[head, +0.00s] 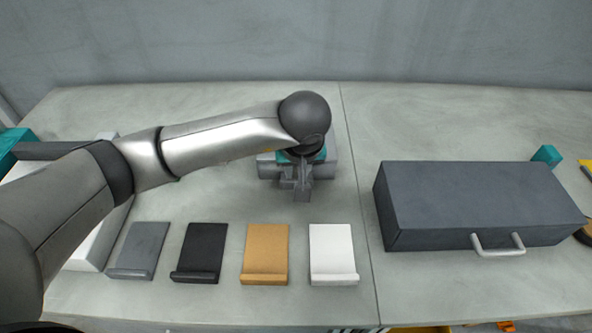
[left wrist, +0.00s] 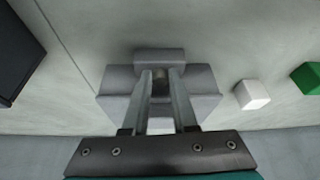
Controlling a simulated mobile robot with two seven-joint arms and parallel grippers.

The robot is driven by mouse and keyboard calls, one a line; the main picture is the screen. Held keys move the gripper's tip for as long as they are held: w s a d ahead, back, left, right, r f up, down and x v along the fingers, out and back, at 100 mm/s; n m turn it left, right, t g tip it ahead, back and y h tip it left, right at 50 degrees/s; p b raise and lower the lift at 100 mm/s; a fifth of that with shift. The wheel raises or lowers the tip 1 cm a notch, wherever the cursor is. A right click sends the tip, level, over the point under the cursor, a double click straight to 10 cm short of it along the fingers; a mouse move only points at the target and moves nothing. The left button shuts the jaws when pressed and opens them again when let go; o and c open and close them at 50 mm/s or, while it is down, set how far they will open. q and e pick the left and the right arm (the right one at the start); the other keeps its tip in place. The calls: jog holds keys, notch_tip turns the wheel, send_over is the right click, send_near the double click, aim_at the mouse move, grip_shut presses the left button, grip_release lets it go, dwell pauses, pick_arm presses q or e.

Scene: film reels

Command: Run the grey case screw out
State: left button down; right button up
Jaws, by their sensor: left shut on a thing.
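The grey case (head: 331,170) is a blocky grey body on the table near the middle of the head view, partly hidden by my left gripper. In the left wrist view the case (left wrist: 205,84) lies straight ahead, with a raised block along its far side. My left gripper (head: 302,187) is over the case, its fingers pointing at it. The fingers (left wrist: 161,76) are close together on a small dark round end, which looks like the case screw (left wrist: 161,71). Most of the screw is hidden, so I cannot tell how far out it stands. My right gripper is not in view.
Grey (head: 140,247), black (head: 203,248), tan (head: 267,250) and white (head: 332,250) stands line the front. A dark box (head: 470,195) with a handle fills the right. A white block (left wrist: 251,94) and a green block (left wrist: 308,78) lie beside the case in the wrist view.

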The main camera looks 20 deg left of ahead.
pick_arm(q)
jog(key=shift+w+d+n+y+b, duration=0.1)
jog(key=shift+n+y+b, duration=0.25)
jog(key=shift+n, duration=0.95)
jog(key=shift+g, duration=0.3)
jog(key=c, duration=1)
grip_release()
jog(key=p+v, duration=0.3)
jog(key=v, duration=1.2)
jog(key=shift+d, duration=0.2)
jog(key=shift+r, duration=0.1)
